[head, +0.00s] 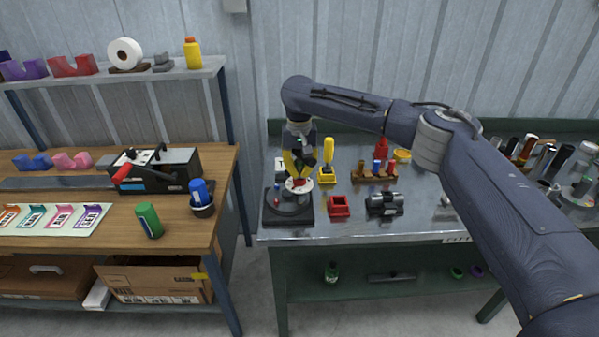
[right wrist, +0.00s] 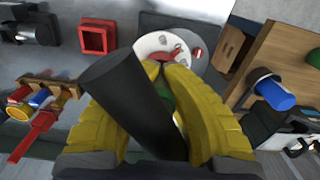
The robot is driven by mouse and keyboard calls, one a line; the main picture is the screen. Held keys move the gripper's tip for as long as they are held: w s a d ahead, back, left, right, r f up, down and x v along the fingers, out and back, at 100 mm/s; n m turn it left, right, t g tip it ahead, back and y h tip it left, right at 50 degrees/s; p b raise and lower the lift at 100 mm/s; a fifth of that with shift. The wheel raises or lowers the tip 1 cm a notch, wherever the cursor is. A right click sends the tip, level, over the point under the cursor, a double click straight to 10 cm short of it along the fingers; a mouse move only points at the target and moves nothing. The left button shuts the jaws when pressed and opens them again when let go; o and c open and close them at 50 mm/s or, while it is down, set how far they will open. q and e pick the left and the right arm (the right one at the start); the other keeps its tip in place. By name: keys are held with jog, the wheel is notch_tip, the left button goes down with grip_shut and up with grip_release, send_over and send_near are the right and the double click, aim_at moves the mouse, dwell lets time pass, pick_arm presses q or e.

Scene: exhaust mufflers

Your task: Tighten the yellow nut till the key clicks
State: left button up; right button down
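My right gripper (head: 298,180) points down over a round white disc (head: 303,188) on a dark round fixture (head: 290,212). In the right wrist view its yellow fingers (right wrist: 165,72) close around a tool with a thick black handle (right wrist: 130,95); a bit of green shows between them. The handle leans toward the camera and hides part of the grip. The white disc (right wrist: 160,42) lies just past the fingertips, with a red piece (right wrist: 197,53) on it. I cannot make out a yellow nut; contact of the tool with the disc is hidden. My left gripper is not in view.
On the metal bench, a yellow-handled tool stands in a yellow holder (head: 327,178). A red square tray (head: 340,206), a dark cylindrical part (head: 384,204) and a wooden rack (head: 374,175) are nearby.

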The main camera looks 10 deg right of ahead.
aim_at(299, 153)
jog(key=shift+r, duration=3.05)
